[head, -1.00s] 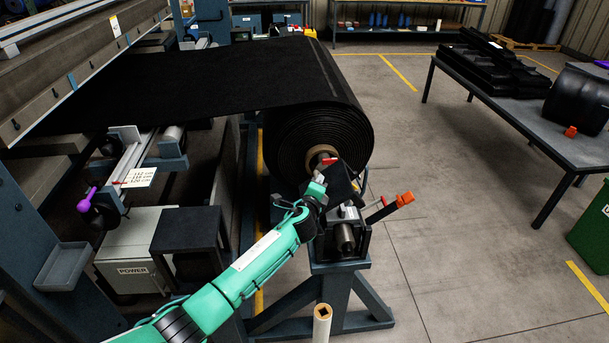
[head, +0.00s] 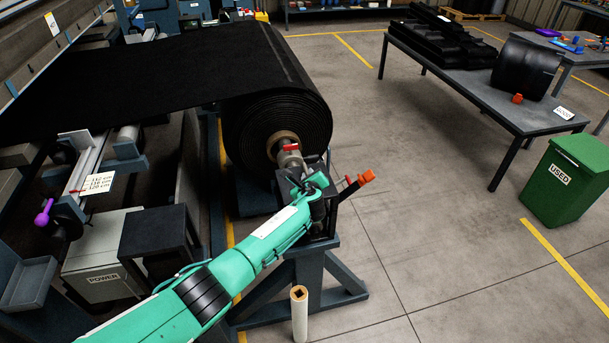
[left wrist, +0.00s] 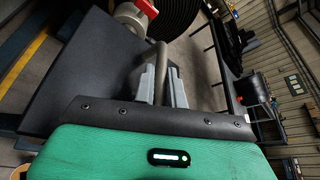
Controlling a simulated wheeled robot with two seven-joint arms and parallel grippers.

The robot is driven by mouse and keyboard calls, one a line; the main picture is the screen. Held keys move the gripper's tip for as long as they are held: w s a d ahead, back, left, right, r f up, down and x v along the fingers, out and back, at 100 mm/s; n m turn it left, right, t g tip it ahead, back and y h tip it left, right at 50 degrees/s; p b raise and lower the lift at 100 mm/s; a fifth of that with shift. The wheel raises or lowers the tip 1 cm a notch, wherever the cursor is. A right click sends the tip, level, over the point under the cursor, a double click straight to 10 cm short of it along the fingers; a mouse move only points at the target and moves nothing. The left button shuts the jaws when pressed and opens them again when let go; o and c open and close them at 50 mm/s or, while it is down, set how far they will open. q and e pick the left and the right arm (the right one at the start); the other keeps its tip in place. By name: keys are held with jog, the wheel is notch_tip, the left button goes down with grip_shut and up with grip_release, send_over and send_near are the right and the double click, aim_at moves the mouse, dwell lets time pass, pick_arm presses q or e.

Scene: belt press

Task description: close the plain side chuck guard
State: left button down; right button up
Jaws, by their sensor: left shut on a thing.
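The plain side chuck guard (head: 287,188) is a dark cover at the stand's top, at the near end of the big black roll's shaft. My left gripper (head: 318,181) is over it and partly hides it. In the left wrist view the guard seems to be the broad dark plate (left wrist: 85,75) left of the fingers. There my left gripper (left wrist: 163,88) is shut on a thin rod-like handle (left wrist: 161,58). I cannot tell whether the guard sits fully down. A red-marked collar (head: 290,148) on the shaft shows just beyond it. My right gripper is not in view.
The black belt roll (head: 285,115) stands right behind the guard. An orange-tipped lever (head: 364,178) sticks out to the right of the stand (head: 310,275). A pale upright post (head: 299,315) is in front. The floor to the right is clear up to the green bin (head: 568,180).

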pick_arm(q)
jog(key=c, duration=1.5)
grip_release()
jog(key=shift+o, duration=0.2)
jog(key=shift+s, duration=0.1)
jog(key=shift+s+r, duration=0.15)
jog(key=shift+s, duration=0.35)
jog(key=v, duration=1.2)
jog(key=shift+s+b, duration=0.3)
jog(key=shift+r, duration=0.1)
